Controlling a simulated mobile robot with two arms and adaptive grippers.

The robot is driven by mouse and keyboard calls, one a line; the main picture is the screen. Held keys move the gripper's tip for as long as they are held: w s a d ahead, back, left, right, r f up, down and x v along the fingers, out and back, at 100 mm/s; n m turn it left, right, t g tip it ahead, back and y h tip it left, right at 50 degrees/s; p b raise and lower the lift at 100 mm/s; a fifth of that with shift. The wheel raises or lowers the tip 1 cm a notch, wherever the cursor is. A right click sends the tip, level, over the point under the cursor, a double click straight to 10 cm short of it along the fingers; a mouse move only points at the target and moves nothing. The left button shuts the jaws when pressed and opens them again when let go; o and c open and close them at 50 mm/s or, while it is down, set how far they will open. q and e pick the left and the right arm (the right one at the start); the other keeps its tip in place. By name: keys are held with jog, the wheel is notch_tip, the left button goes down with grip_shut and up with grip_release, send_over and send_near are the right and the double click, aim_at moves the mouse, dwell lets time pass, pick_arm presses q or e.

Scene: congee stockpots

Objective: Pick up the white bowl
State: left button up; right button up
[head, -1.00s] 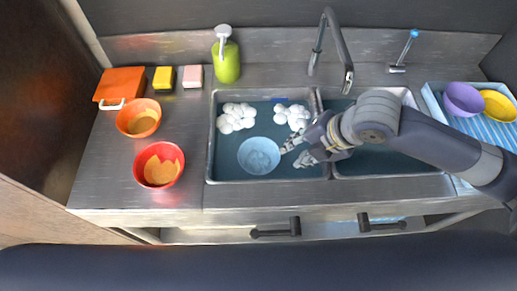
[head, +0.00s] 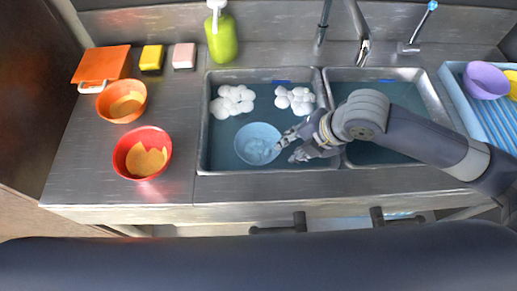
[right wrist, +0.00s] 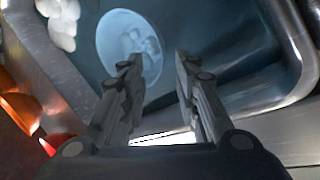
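The bowl in the left sink basin (head: 216,160) looks pale bluish white (head: 250,148). It shows at upper left in the right wrist view (right wrist: 112,42), with something faint inside that I cannot make out. My right gripper (head: 289,146) is open and empty at the bowl's right side, over the basin. In the right wrist view its two fingers (right wrist: 159,62) are spread apart. The left fingertip overlaps the bowl's edge in that picture; I cannot tell whether it touches. My left gripper is not in view.
White foam clumps (head: 232,101) lie behind the bowl. An orange bowl (head: 121,101) and a red bowl (head: 150,138) stand on the left counter. A green bottle (head: 221,40) and tall faucet (head: 361,40) stand behind. A rack (head: 490,117) holds a purple bowl (head: 486,80).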

aim_at(269, 157)
jog(key=p+x, duration=0.1)
jog(key=x, duration=0.7)
jog(key=shift+w+a+f, duration=0.1)
jog(key=shift+a+f, duration=0.1)
jog(key=shift+f, duration=0.15)
jog(key=shift+c, duration=0.6)
grip_shut()
